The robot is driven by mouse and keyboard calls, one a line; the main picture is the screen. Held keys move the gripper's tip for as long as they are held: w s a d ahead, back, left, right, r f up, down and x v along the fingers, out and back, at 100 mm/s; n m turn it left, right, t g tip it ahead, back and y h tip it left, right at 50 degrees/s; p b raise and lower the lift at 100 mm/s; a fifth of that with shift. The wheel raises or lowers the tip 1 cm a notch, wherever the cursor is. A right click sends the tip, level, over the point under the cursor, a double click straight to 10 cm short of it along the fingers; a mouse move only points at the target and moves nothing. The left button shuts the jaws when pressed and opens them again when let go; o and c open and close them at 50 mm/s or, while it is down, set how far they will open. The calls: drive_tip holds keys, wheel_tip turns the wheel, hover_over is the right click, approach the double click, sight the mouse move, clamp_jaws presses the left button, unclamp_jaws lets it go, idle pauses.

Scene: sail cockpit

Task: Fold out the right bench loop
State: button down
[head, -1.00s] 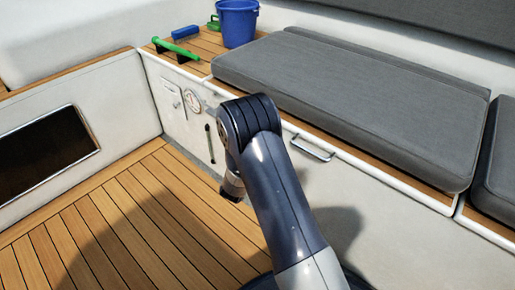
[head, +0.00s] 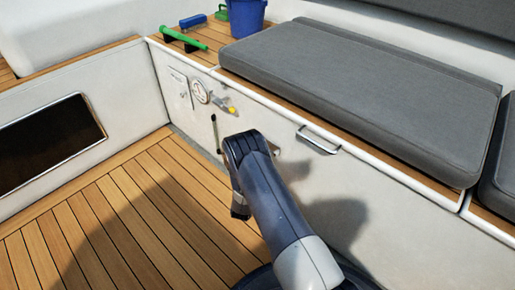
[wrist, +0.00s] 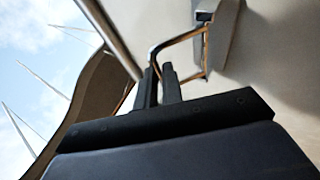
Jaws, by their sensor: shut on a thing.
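In the wrist view, my gripper (wrist: 161,72) has its two dark fingers close together around one end of a shiny metal loop (wrist: 180,39). The loop stands out from a pale wall, with a dark bracket at its far end. In the head view, my arm hides the gripper and the thing it grips. A metal handle (head: 318,141) shows on the white bench front to the right of my arm, with no finger visible on it. I cannot tell whether it is the gripped loop.
A grey cushion (head: 360,83) lies on the bench. A gauge (head: 200,91) and a yellow-tipped lever (head: 230,109) are on the bench front. The teak floor (head: 120,215) is clear.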

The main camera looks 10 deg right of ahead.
drive_tip(key=shift+f+n+t, duration=0.15)
drive_tip(key=shift+n+t, duration=0.15)
drive_tip(key=shift+s, duration=0.1)
